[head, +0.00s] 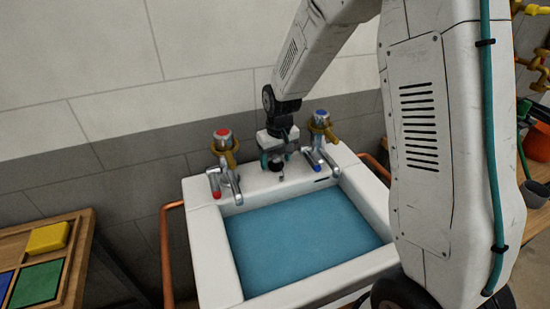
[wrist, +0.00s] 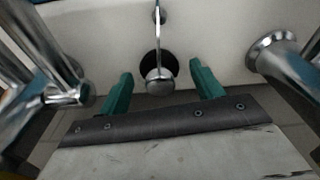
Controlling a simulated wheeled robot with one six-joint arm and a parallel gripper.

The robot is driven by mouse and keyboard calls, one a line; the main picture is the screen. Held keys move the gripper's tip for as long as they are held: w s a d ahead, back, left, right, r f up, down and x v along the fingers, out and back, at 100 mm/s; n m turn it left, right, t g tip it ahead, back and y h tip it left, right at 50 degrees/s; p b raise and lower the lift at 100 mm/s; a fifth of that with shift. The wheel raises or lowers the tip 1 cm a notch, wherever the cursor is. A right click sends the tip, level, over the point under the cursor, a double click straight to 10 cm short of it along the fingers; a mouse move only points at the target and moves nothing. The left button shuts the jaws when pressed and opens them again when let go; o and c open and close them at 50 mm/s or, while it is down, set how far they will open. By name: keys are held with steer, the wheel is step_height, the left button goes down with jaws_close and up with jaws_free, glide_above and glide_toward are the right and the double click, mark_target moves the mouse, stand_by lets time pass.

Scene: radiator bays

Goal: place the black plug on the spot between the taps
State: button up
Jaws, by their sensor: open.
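The black plug (wrist: 170,63), a dark disc with a silver knob and a thin silver link, is on the white sink ledge in the wrist view. My gripper (wrist: 162,86) is open, with one green finger on each side of the knob. I cannot tell whether the fingers touch it. In the head view my gripper (head: 275,160) is low over the back ledge, between the red-topped tap (head: 224,145) and the blue-topped tap (head: 320,125), and largely hides the plug. The spot between the taps cannot be made out.
The sink (head: 215,265) holds blue water in front of the ledge. Tap bodies stand close on both sides of my gripper. A copper pipe (head: 167,255) runs left of the sink. A wooden tray (head: 75,270) with coloured blocks is at the lower left.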

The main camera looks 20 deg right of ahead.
mark_target(279, 159)
step_height(279, 159, up, 12)
steer(key=s, duration=0.1)
steer(key=s+d+r, duration=0.1)
steer(key=s+r, duration=0.4)
steer(key=s, duration=0.3)
steer(key=s+d+r, duration=0.1)
steer(key=s+r, duration=0.3)
steer(key=s, duration=0.3)
steer(key=s+m, duration=0.1)
steer(key=s, duration=1.6)
steer(key=shift+d+r+m, duration=0.3)
steer(key=shift+d+r, duration=0.1)
steer(key=shift+r, duration=0.05)
